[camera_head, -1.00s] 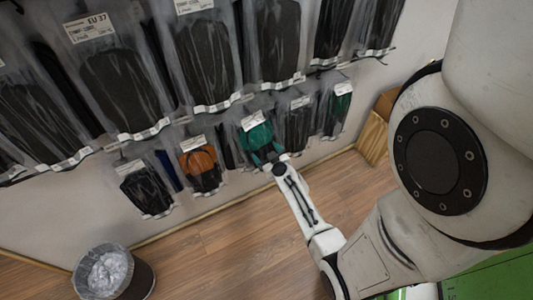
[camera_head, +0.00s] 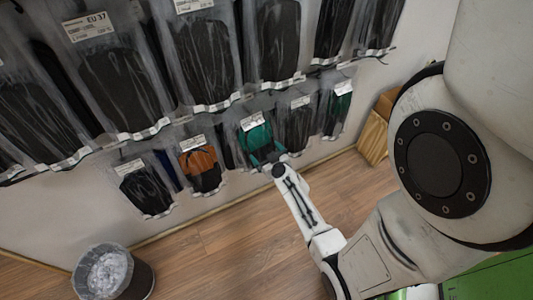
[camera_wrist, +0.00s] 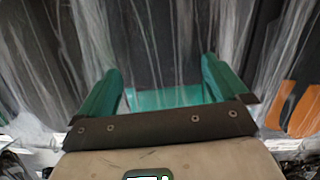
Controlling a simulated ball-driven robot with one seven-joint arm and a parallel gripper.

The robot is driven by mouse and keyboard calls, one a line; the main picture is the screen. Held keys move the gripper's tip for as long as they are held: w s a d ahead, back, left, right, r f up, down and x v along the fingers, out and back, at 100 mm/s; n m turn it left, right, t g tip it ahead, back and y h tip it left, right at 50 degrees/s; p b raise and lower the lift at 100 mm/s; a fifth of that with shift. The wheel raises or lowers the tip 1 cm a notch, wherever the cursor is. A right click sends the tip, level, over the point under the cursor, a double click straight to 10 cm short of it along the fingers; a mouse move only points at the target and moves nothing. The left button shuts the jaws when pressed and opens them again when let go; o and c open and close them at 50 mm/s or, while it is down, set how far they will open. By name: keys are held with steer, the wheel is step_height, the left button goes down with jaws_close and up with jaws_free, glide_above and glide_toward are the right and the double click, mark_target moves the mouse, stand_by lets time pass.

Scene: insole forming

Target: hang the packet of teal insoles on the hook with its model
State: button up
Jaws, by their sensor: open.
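A clear packet of teal insoles (camera_head: 256,138) with a white label is in the lower row on the wall, right of the orange packet. My gripper (camera_head: 268,160) is at its lower front in the head view. In the wrist view my open gripper (camera_wrist: 163,88) shows two teal fingers, spread apart, with clear film and dark insoles beyond. A teal band (camera_wrist: 165,98) lies between the fingers. I cannot tell whether the fingers touch the packet, and its hook is hidden. Another packet with teal insoles (camera_head: 338,103) hangs at the right end of the row.
An orange packet (camera_head: 199,163) and a black packet (camera_head: 146,190) hang to the left; a dark packet (camera_head: 298,126) hangs close on the right. Large dark packets fill the row above. A bin (camera_head: 110,275) stands on the floor, and a wooden box (camera_head: 374,137) is at right.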

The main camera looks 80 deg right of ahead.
steer(key=v, duration=1)
steer(key=shift+s+a+p, duration=0.2)
steer(key=shift+a+p, duration=0.1)
steer(key=shift+p, duration=0.15)
steer(key=shift+r, duration=0.15)
steer(key=w+a+r+n+y+p, duration=0.2)
steer(key=w+a+r+n+y, duration=0.3)
steer(key=a, duration=0.4)
steer(key=w+a+r+n+y+p, duration=0.35)
steer(key=w+a+y, duration=0.3)
steer(key=a, duration=0.25)
steer(key=s+a+r+g+p, duration=0.2)
steer(key=s+a+r+g, duration=0.4)
steer(key=s+r+g, duration=0.2)
steer(key=shift+s+r+m+p, duration=0.35)
steer(key=shift+s+r, duration=0.4)
steer(key=shift+r, duration=0.2)
steer(key=shift+h, duration=0.25)
